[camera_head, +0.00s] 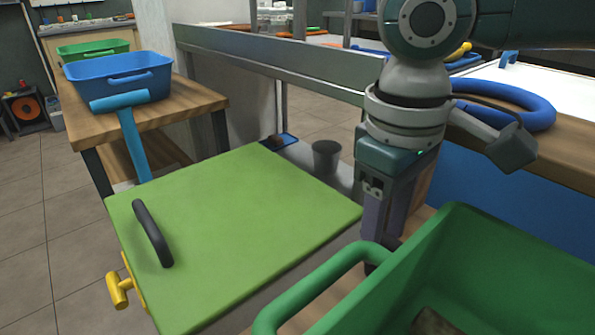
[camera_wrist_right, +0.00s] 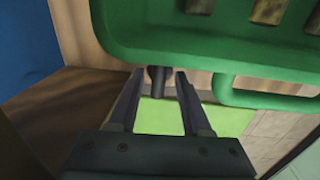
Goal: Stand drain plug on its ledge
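My right gripper (camera_head: 376,245) points down just left of the green crate in the head view. In the right wrist view its two fingers (camera_wrist_right: 160,85) stand apart. A small dark grey peg with a wider top, which looks like the drain plug (camera_wrist_right: 158,78), shows between the fingertips. Narrow gaps seem to show on both sides of it, so I see no firm grip. In the head view the plug is mostly hidden behind the fingers and the crate. I cannot make out the ledge clearly. My left gripper is not in view.
The green crate (camera_head: 480,270) with brown pieces inside stands close by, its handle (camera_head: 320,285) near the gripper. A light green lid (camera_head: 235,220) with a black handle lies left. A grey cup (camera_head: 326,156) stands behind. A blue ring (camera_head: 515,105) lies on the right bench.

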